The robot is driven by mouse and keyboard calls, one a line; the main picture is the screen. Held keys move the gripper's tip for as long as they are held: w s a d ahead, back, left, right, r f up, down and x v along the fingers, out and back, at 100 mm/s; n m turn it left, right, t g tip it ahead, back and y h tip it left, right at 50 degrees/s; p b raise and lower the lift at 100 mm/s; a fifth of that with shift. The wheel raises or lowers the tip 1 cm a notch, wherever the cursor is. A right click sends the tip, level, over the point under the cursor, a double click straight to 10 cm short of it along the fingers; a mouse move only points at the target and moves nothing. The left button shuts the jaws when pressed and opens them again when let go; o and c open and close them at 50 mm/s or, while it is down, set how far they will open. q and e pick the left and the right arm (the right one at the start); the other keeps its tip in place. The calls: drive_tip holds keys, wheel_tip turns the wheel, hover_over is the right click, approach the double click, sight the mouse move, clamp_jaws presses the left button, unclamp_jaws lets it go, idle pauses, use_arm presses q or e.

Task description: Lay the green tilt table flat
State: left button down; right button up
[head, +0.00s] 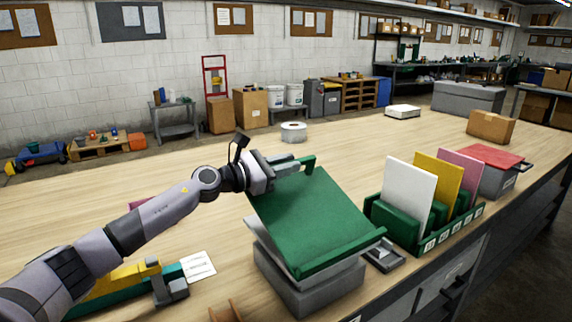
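The green tilt table (315,220) stands on a grey box-like base (305,285) near the front of the wooden bench. Its green top is tilted, with the far edge raised and the near edge low. A green bar (308,162) runs along the raised far edge. My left gripper (290,163) is at that bar, at the top's upper left. The fingers overlap the bar in the picture, and I cannot tell whether they are closed on it. My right gripper is not in view.
A green rack (435,232) with white, yellow and pink boards stands close on the right. A small grey tray (383,257) lies beside the base. A yellow and green tool (135,280) lies at left front. A white roll (293,132) sits behind; the bench's far middle is mostly clear.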

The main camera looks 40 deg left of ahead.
sight(278, 187)
use_arm(q)
drive_tip(key=a+f+n+b, duration=0.1)
drive_tip(key=f+b, duration=0.1)
drive_tip(key=w+a+f+n+b, duration=0.1)
drive_tip(key=f+b, duration=0.1)
drive_tip(key=f, duration=0.1)
drive_tip(key=a+f+n+b, duration=0.1)
drive_tip(key=f+b, duration=0.1)
drive_tip(key=b, duration=0.1)
drive_tip(key=shift+w+a+f, duration=0.1)
drive_tip(key=shift+w+f, duration=0.05)
drive_tip(key=shift+f, duration=0.05)
drive_tip(key=shift+a+f+n+b, duration=0.1)
drive_tip(key=shift+f+n+b, duration=0.2)
drive_tip(key=shift+n, duration=0.1)
drive_tip(key=shift+f, duration=0.1)
drive_tip(key=c, duration=1.1)
unclamp_jaws()
drive_tip(key=shift+a, duration=0.1)
